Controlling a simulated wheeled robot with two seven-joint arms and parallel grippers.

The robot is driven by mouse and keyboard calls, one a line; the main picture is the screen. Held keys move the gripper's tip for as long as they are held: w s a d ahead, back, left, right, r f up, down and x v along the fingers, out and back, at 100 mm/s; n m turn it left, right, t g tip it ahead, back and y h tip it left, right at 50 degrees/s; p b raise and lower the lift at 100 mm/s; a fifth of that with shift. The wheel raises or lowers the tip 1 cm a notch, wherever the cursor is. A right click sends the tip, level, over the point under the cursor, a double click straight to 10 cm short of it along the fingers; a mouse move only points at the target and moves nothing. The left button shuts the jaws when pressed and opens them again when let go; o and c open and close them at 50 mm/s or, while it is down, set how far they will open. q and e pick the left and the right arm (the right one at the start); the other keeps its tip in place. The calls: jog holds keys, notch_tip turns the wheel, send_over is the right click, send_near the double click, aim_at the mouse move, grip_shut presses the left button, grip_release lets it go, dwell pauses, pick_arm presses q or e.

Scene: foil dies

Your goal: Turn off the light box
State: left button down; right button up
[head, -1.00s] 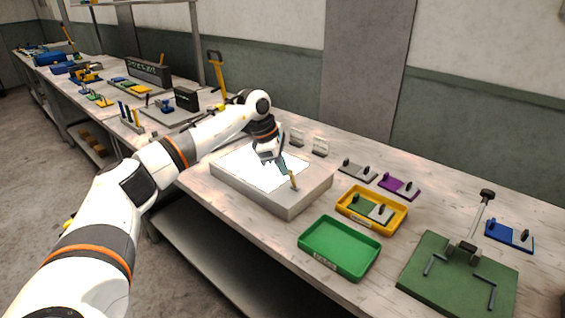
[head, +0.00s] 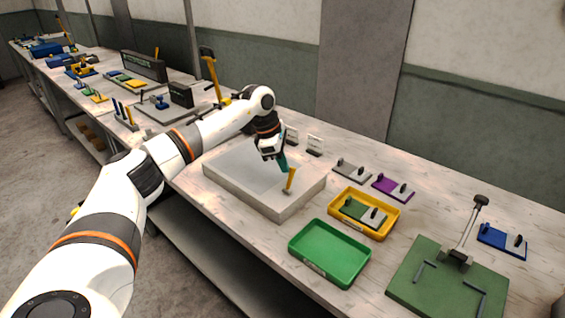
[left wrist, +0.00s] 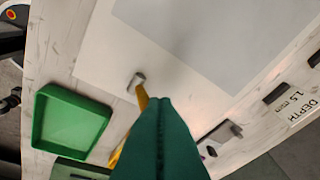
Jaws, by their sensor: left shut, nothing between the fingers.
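The light box (head: 272,206) is a pale grey slab on the bench. Its top panel (head: 232,167) is dull grey and unlit; the panel also shows grey in the left wrist view (left wrist: 240,40). A yellow lever (head: 290,180) stands tilted at the box's right front corner. In the left wrist view the lever (left wrist: 141,97) rises from a small grey pivot, partly hidden by my fingers. My left gripper (head: 284,166), with green fingers, is shut and empty, close beside the lever; I cannot tell whether they touch. My right gripper is not in view.
A green tray (head: 330,277) and a yellow tray (head: 340,222) holding a green and grey piece stand right of the box. A green base with a lever press (head: 440,290) is at the far right. Small grey, purple and blue pieces lie behind.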

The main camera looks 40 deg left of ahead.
pick_arm(q)
jog(key=shift+s, duration=0.45)
jog(key=shift+s+a+f+b, duration=0.1)
jog(key=shift+s+f+b, duration=0.25)
jog(key=shift+s, duration=0.1)
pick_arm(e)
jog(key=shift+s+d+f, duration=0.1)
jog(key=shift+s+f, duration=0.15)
